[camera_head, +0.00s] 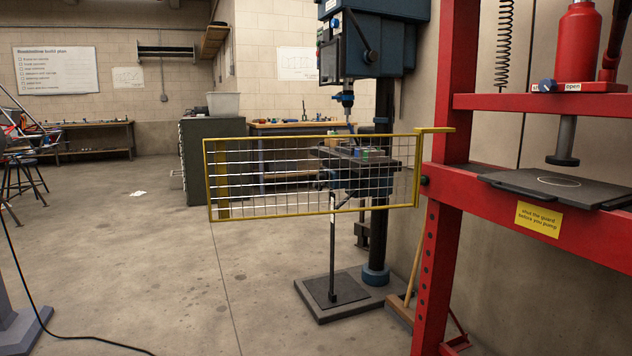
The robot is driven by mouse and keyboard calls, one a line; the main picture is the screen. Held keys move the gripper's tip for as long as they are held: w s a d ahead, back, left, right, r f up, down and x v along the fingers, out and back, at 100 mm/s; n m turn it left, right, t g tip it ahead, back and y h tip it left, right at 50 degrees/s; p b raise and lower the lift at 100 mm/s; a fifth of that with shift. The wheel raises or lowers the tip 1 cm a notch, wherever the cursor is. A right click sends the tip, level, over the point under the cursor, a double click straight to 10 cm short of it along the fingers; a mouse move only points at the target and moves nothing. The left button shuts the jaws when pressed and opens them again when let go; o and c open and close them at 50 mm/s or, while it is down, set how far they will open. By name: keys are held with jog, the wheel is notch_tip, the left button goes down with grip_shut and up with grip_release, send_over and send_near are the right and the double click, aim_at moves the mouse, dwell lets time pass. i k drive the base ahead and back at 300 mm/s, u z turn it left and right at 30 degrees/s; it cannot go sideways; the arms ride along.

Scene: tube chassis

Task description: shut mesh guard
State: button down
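The mesh guard (312,214) is a yellow-framed panel with a wire grid. It stands swung out to the left of the red press frame (437,240), in front of a drill press. Its right end meets a yellow bracket (434,130) at the press's left upright. The press front is uncovered, so the dark press plate (556,187) and the ram above it show. My gripper is not in this view.
A blue drill press (372,45) stands behind the guard on a grey floor base (340,297). A broom leans near the press's left leg. A black cable (75,338) lies on the floor at the lower left. The concrete floor (150,260) left of the guard is mostly clear.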

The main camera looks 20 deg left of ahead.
aim_at(220, 175)
jog(key=u, duration=4.9)
jog(key=i, duration=0.1)
jog(key=z, duration=2.8)
jog(key=i, duration=0.25)
jog(key=z, duration=0.25)
jog(key=i, duration=3)
jog(key=z, duration=0.7)
jog(key=k, duration=0.15)
jog(key=z, duration=2.75)
jog(key=k, duration=0.95)
